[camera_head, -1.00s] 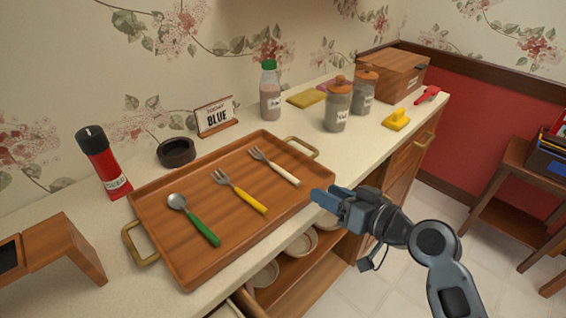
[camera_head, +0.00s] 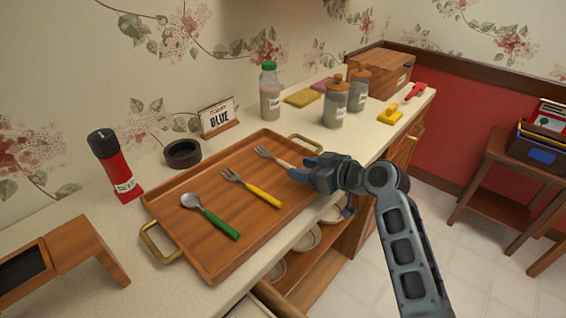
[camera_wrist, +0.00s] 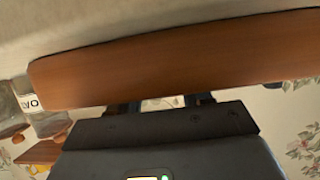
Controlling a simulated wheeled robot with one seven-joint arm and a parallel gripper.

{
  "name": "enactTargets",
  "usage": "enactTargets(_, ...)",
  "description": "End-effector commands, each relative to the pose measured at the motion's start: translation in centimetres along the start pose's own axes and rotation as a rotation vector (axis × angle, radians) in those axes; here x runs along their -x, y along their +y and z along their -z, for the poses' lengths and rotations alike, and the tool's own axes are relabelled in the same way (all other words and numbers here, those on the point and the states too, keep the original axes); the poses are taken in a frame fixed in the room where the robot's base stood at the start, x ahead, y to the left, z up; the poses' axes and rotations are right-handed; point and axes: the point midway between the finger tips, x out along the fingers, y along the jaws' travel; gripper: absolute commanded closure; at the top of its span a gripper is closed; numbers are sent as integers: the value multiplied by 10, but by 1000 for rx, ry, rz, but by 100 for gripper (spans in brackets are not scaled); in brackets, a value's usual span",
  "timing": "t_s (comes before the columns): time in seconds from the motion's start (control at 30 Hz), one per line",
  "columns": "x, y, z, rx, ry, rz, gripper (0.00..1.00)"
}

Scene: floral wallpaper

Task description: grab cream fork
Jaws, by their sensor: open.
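The cream fork (camera_head: 267,154) lies on the wooden tray (camera_head: 212,262), the farthest right of the utensils in the head view. Its tines and front handle show; the rear of its handle is hidden behind my gripper. My gripper (camera_head: 298,168) is open above the tray's right side, close to the cream handle. I cannot tell whether it touches the fork. In the wrist view, the fingers (camera_wrist: 160,104) show only in part, and a brown wooden surface (camera_wrist: 170,62) fills much of the picture; the fork does not show.
A yellow-handled fork (camera_head: 250,188) and a green-handled spoon (camera_head: 210,215) lie on the tray left of the cream fork. Two jars, a bottle (camera_head: 269,95) and a sign (camera_head: 218,118) stand behind. A red canister (camera_head: 116,165) stands left.

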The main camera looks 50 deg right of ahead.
Motion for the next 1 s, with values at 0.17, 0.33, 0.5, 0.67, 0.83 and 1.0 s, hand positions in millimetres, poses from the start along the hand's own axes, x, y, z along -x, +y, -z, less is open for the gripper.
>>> enactTargets(0.17, -23, 0, 2, -1, 0, 1, 52)
enactTargets(0.33, -30, 1, 1, -1, 1, 0, 52)
enactTargets(0.5, -30, 0, 1, -1, 0, 0, 52)
enactTargets(0.67, -30, 0, 0, -1, -1, 0, 68)
enactTargets(0.83, -30, 0, 0, -1, -2, -1, 84)
enactTargets(1.0, -30, 1, -1, -2, -2, -1, 100)
